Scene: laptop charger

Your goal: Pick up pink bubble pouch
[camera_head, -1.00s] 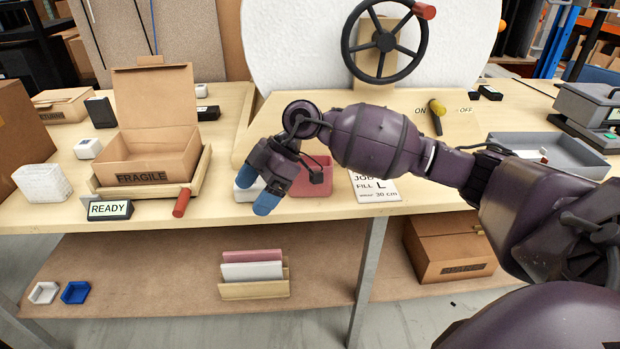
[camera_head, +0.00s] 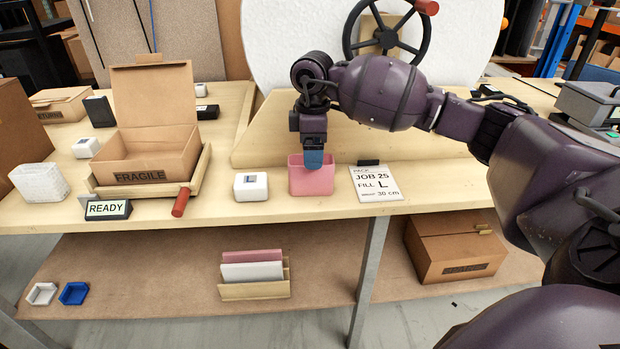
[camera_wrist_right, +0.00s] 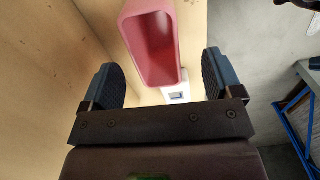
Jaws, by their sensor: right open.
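A pink open-topped pouch (camera_head: 300,182) stands upright on the table, left of the job card. In the right wrist view the pouch (camera_wrist_right: 139,40) shows its hollow inside, ahead of and between the two fingers. My right gripper (camera_head: 314,159) points down at the pouch, its blue fingertip overlapping the pouch's upper part. In the wrist view my right gripper (camera_wrist_right: 162,84) is open, with gaps on both sides and nothing held. I cannot tell whether a finger touches the pouch. My left gripper is not in view.
A white box marked L (camera_head: 251,187) stands close left of the pouch; the job card (camera_head: 377,184) lies close right. Farther left are the FRAGILE carton (camera_head: 150,158) and READY display (camera_head: 108,209). A rack (camera_head: 254,291) below holds pink and white flat pieces.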

